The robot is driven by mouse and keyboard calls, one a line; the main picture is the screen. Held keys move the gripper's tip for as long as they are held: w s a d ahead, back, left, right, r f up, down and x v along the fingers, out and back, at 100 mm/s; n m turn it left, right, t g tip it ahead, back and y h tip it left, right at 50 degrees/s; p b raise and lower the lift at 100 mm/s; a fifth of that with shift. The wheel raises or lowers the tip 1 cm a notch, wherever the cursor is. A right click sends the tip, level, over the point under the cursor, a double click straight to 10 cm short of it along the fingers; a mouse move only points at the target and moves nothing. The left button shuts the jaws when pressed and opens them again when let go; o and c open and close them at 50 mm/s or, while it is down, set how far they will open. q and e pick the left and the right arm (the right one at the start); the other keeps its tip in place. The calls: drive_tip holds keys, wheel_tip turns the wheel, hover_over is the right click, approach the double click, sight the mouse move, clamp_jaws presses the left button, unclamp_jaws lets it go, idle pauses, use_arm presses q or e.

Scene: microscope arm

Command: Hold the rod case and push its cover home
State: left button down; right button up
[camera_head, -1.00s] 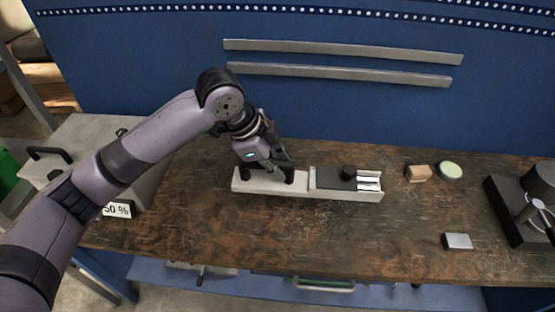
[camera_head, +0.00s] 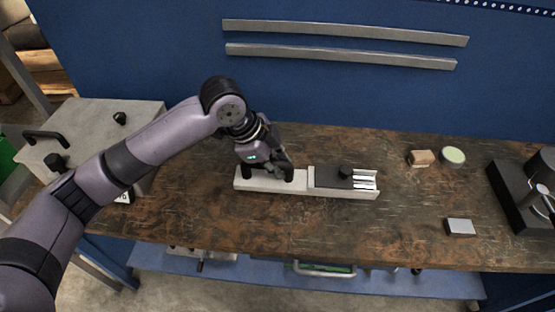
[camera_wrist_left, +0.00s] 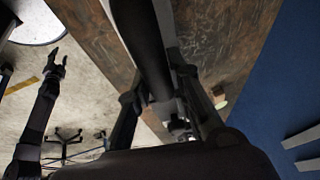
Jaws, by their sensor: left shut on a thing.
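The rod case (camera_head: 300,189) is a long pale trough lying on the bench. Its dark grey cover (camera_head: 328,180) with a black knob sits over its right part. Several white rods (camera_head: 364,181) show uncovered at the right end, past the cover. My right gripper (camera_wrist_left: 58,58) appears small at the left of that view, fingers apart, away from the case.
A wooden block (camera_head: 421,158), a round pale-topped tin (camera_head: 453,156) and a small grey box (camera_head: 460,227) lie to the right. A black microscope base (camera_head: 512,200) stands at the far right. The bench in front of the case is clear.

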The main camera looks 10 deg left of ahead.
use_arm(q)
drive_tip(key=shift+s+f+b, duration=0.1)
drive_tip(key=shift+f+b, duration=1.45)
drive_tip(key=shift+f, duration=3.3)
use_arm(e)
drive_tip(key=shift+d+f, duration=0.1)
drive_tip(key=shift+f, duration=1.5)
use_arm(q)
drive_tip(key=shift+f, duration=0.5)
use_arm(e)
drive_tip(key=shift+f, duration=0.15)
drive_tip(key=shift+o, duration=0.7)
